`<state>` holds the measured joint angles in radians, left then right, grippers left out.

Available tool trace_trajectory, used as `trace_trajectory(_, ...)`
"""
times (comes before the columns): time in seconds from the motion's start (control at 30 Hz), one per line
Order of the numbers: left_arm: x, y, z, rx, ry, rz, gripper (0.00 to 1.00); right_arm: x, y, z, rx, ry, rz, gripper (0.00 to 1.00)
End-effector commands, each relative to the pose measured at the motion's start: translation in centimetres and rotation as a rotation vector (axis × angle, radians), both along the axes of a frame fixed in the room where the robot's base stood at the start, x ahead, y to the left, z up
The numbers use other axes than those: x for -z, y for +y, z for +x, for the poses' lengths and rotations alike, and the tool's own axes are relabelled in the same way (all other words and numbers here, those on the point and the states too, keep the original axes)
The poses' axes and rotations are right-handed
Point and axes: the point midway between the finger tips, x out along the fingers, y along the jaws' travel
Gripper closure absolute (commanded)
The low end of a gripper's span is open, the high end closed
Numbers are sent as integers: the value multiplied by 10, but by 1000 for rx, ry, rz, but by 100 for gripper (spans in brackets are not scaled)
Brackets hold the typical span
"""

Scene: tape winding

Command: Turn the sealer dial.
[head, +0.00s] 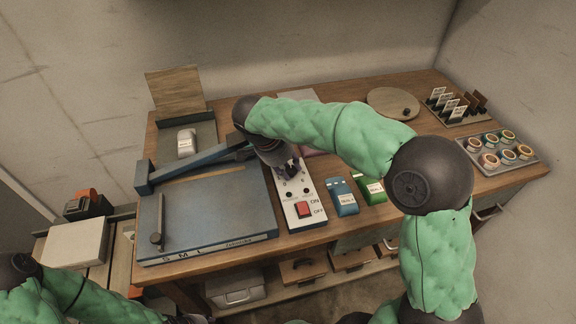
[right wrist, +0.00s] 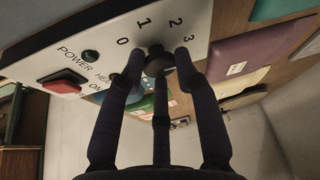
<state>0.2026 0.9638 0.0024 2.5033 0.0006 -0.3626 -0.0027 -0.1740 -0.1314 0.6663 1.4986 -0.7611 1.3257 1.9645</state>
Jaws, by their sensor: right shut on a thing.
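The sealer's white control panel (head: 309,219) lies on the wooden workbench, beside the blue sealer bed (head: 208,215). It also shows in the right wrist view (right wrist: 60,55). The dial (right wrist: 158,62) is a dark knob with the numbers 0, 1, 2 and 3 printed around it. My right gripper (head: 290,168) reaches down over the panel from above, and its fingers (right wrist: 158,70) are closed around the dial. The fingers partly hide the dial, and its pointer cannot be made out. My left arm (head: 60,295) is at the lower left; its gripper cannot be made out clearly.
A red power switch (head: 303,209) sits on the panel near the dial. A blue packet (head: 342,197) and a green packet (head: 371,189) lie right of the panel. A tray of round tins (head: 497,158), a card rack (head: 455,105) and a round board (head: 392,101) stand farther right.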

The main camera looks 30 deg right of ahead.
Motion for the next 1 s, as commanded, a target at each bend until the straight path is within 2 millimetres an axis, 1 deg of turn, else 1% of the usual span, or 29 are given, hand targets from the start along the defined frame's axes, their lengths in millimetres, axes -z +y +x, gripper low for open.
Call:
trace_trajectory(0.03, 0, 0, 0, 0, 0, 0, 60, -2, -1, 0, 1, -2, -3, 100)
trace_trajectory(0.07, 0, 0, 0, 0, 0, 0, 60, -2, -1, 0, 1, -2, -2, 59)
trace_trajectory(0.1, 0, 0, 0, 0, 0, 0, 60, -2, -1, 0, 1, -2, -2, 48)
trace_trajectory(0.13, 0, 0, 0, 0, 0, 0, 60, -1, -1, 0, 1, -2, -2, 43)
trace_trajectory(0.7, 1, 0, 0, 0, 0, 0, 60, 0, 0, 0, -19, -1, 0, 43)
trace_trajectory(0.87, 3, 0, 0, 0, 0, 0, 60, 1, 0, -2, -117, 0, 0, 43)
trace_trajectory(1.0, 6, 0, 0, 0, 0, 0, 60, 0, -1, -3, -258, -1, -1, 43)
